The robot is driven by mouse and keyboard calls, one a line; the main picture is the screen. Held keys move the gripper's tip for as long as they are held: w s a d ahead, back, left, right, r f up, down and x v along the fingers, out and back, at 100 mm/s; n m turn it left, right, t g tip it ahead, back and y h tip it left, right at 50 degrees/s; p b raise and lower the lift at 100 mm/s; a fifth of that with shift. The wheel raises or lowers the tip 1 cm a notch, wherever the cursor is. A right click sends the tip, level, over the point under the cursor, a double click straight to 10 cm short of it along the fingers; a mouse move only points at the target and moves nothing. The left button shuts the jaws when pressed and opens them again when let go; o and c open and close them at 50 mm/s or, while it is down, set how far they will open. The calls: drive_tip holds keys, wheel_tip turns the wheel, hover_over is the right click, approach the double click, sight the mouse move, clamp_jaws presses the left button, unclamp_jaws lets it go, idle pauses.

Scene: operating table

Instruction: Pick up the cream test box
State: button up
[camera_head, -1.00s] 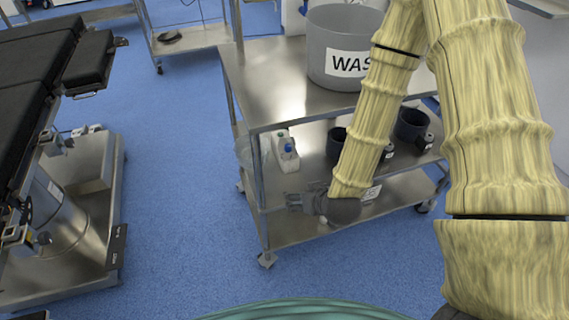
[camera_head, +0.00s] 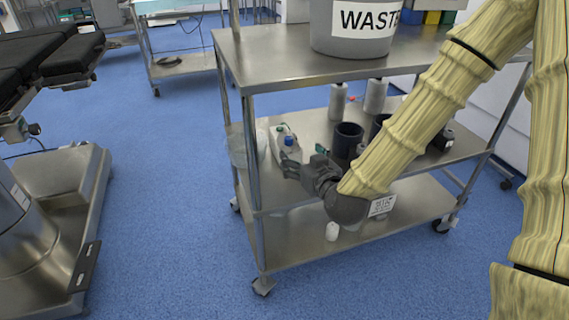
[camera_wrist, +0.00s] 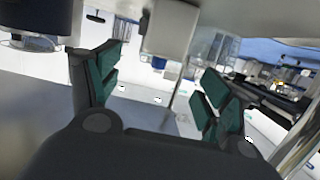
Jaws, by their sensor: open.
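My gripper (camera_head: 300,168) is at the front left of the steel cart's middle shelf, its fingers pointing left. In the wrist view its two green-padded fingers (camera_wrist: 160,82) are spread apart with nothing between the pads. A pale, off-white box (camera_wrist: 170,28) shows beyond and between the fingers, near the top of the wrist view; it looks like the cream test box. I cannot tell which of these is the box.
The cart's top (camera_head: 275,62) bears a grey WASTE bin (camera_head: 345,40). Dark cups (camera_head: 347,138) and white bottles (camera_head: 376,97) stand further right on the middle shelf. A cart post (camera_head: 251,170) is left of my gripper. Blue floor (camera_head: 165,170) is clear toward the operating table.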

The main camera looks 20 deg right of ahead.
sight(290, 145)
drive_tip(key=shift+w+d+r+t+b, duration=0.15)
drive_tip(key=shift+w+t+b, duration=0.2)
drive_tip(key=shift+b, duration=0.4)
drive_tip(key=shift+w, duration=0.2)
drive_tip(key=w, duration=0.1)
drive_tip(key=w+b, duration=0.1)
drive_tip(key=w, duration=0.1)
drive_tip(key=w+b, duration=0.1)
drive_tip(key=w, duration=0.1)
drive_tip(key=shift+f, duration=0.4)
drive_tip(key=w+b, duration=0.1)
drive_tip(key=w+f+b, duration=0.1)
drive_tip(key=w+a+b, duration=0.1)
drive_tip(key=shift+w+f, duration=0.2)
drive_tip(key=shift+w, duration=0.2)
drive_tip(key=shift+w+r, duration=0.1)
drive_tip(key=shift+w, duration=0.55)
drive_tip(key=c, duration=1.3)
